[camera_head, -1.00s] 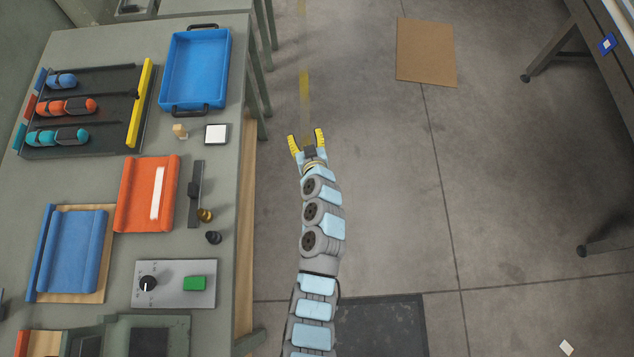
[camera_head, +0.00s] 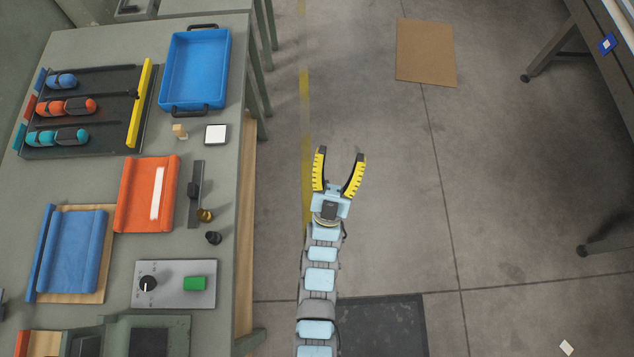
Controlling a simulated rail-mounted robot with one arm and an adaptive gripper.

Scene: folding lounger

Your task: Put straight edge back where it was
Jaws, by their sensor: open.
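A thin dark grey bar with a black block on it (camera_head: 196,193) lies on the grey bench, right of the orange tray-like piece (camera_head: 130,200). A white strip (camera_head: 157,193) lies on that orange piece. A yellow bar (camera_head: 139,103) runs along the right edge of the black rack. I cannot tell for sure which of these is the straight edge. My gripper (camera_head: 341,153) is open and empty, with its yellow-padded fingers spread. It is over the floor, right of the bench and apart from everything on it.
The bench (camera_head: 225,260) also holds a blue tray (camera_head: 196,70), a black rack (camera_head: 100,85) with several coloured rolls, a white square block (camera_head: 216,134), small knobs (camera_head: 205,215) and a control panel (camera_head: 172,284). A cardboard sheet (camera_head: 426,52) lies on the floor. The floor right of the bench is mostly clear.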

